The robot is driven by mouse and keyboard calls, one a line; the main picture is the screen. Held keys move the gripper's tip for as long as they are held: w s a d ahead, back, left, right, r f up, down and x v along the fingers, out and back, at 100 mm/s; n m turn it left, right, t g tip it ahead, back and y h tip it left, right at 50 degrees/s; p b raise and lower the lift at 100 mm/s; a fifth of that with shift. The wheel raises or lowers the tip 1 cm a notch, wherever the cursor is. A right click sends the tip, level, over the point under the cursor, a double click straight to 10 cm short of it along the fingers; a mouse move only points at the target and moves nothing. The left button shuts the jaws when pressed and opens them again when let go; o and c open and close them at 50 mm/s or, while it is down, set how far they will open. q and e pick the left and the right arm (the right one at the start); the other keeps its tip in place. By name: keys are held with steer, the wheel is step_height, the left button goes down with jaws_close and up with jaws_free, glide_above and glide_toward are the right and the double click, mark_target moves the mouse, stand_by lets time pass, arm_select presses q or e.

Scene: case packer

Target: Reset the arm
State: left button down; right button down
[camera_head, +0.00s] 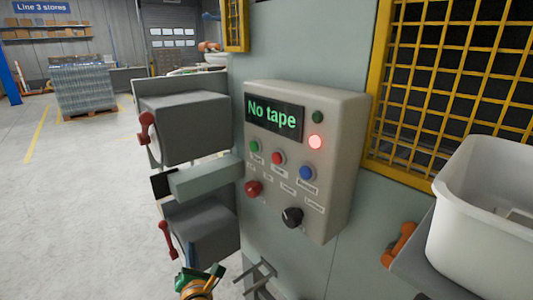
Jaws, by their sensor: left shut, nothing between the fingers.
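My left gripper (201,281) shows at the bottom edge, left of centre, in front of the machine's lower left side. It looks shut and empty, and most of the arm behind it is cut off. It is below the grey control panel (335,185) and apart from it. The panel's display (274,117) reads "No tape" in green, and a red lamp (316,142) on it is lit. My right gripper is not in view.
Two grey boxes with red handles (146,128) (165,240) project from the machine's left side. A grey bracket (261,275) sits low beside my left gripper. A white tub (485,215) stands at right by a yellow mesh guard (445,75). Open floor (65,200) lies left.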

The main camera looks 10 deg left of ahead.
arm_select(q)
steer(key=s+d+f+m+g+h, duration=0.2)
steer(key=s+d+f+m+h, duration=0.3)
steer(key=f+m, duration=0.55)
steer(key=s+d+f+m+g+h, duration=0.25)
steer(key=s+d+f+m, duration=0.45)
steer(key=f+m, duration=0.4)
steer(key=s+a+f+m+g, duration=0.1)
steer(key=s+f+m+g, duration=0.2)
steer(key=s, duration=0.8)
steer(key=s+a+f+m+g+h, duration=0.1)
steer(key=s+f+m+g, duration=0.2)
steer(key=s+f+m, duration=0.4)
steer(key=s+a+f+m+g, duration=0.1)
steer(key=s+f+m+g, duration=0.2)
steer(key=s, duration=1.2)
step_height(320, 180, down, 3)
steer(key=shift+r+m+g, duration=0.1)
steer(key=shift+m+g, duration=0.25)
steer(key=shift+m, duration=0.8)
steer(key=shift+w+d, duration=0.1)
steer(key=shift+w, duration=0.05)
